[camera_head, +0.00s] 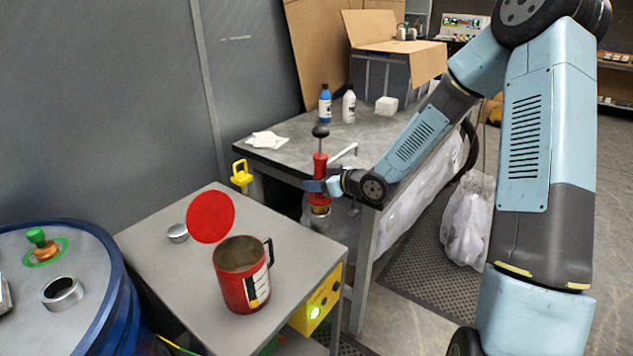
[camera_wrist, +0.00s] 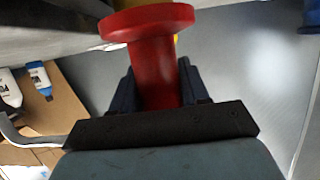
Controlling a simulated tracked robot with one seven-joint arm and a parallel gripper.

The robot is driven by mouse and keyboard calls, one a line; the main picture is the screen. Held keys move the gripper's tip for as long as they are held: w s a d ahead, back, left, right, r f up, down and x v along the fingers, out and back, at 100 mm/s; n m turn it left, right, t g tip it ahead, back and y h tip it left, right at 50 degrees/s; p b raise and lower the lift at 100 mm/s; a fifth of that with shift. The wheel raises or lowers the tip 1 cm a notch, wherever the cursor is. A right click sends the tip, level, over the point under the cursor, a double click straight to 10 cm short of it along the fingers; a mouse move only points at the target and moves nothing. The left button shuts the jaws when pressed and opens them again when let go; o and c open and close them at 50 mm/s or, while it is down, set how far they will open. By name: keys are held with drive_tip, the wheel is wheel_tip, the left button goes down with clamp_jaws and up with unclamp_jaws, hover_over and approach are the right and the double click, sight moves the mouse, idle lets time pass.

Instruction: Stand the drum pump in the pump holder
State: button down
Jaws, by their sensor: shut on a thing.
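The drum pump (camera_head: 320,165) has a red body, a black knob on top and a bent metal spout to its right. It stands about upright beside the grey bench's front corner. My gripper (camera_head: 322,186) is shut around its red body. In the wrist view the red body and its wide flange (camera_wrist: 147,22) show between the fingers of my gripper (camera_wrist: 158,90). A tan, ring-like part (camera_head: 320,211) shows at the pump's lower end; I cannot tell whether it belongs to the pump or to a holder. I cannot clearly make out the pump holder.
A small grey table (camera_head: 185,275) at front left bears a red jug (camera_head: 240,275), a red disc (camera_head: 210,217) and a small metal cap (camera_head: 178,233). A blue drum (camera_head: 115,300) stands left. The grey bench (camera_head: 300,155) carries bottles and a box. Filled plastic bags (camera_head: 468,225) lie right.

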drive_tip(key=shift+f, duration=1.9)
idle(1.2)
drive_tip(key=c, duration=0.5)
unclamp_jaws()
drive_tip(key=shift+c, duration=0.2)
drive_tip(key=shift+o, duration=0.3)
drive_tip(key=shift+f, duration=0.15)
drive_tip(key=shift+s+d, duration=0.1)
drive_tip(key=shift+d, duration=0.05)
drive_tip(key=v, duration=1.3)
drive_tip(key=shift+d, duration=0.2)
drive_tip(key=shift+s, duration=0.1)
